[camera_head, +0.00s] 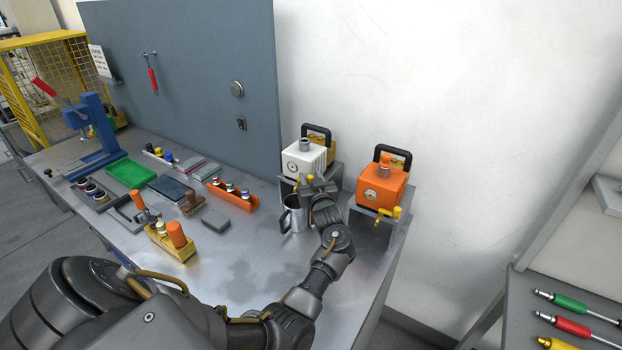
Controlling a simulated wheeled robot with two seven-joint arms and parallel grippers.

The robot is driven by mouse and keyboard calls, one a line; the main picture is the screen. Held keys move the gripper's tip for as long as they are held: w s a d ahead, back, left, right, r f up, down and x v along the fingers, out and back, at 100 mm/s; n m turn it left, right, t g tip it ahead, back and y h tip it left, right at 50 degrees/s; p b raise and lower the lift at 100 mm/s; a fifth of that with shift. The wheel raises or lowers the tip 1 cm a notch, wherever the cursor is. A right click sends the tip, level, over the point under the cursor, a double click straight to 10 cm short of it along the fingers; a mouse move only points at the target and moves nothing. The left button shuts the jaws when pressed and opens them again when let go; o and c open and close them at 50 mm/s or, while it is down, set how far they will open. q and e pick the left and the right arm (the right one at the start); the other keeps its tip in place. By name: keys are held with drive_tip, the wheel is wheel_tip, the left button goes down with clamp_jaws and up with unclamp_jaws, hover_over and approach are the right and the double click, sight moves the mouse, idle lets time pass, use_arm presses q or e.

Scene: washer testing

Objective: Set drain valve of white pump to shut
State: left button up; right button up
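The white pump (303,160) sits on a metal stand at the back of the bench, with a grey cap on top and a black handle behind it. My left gripper (316,187) is right in front of the lower part of this pump. A small yellow bit shows at its fingertips, probably the drain valve, but the gripper hides most of it. I cannot tell whether the fingers touch it or are closed, nor how the valve is set. My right gripper is not in view.
An orange pump (383,188) with a yellow valve (389,213) stands to the right. A metal mug (293,215) stands just left of my gripper. An orange rack (233,196), a green tray (130,173) and small tools fill the left bench.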

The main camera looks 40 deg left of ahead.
use_arm(q)
drive_tip(key=b+v, duration=0.1)
drive_tip(key=v, duration=0.6)
drive_tip(key=shift+b, duration=0.4)
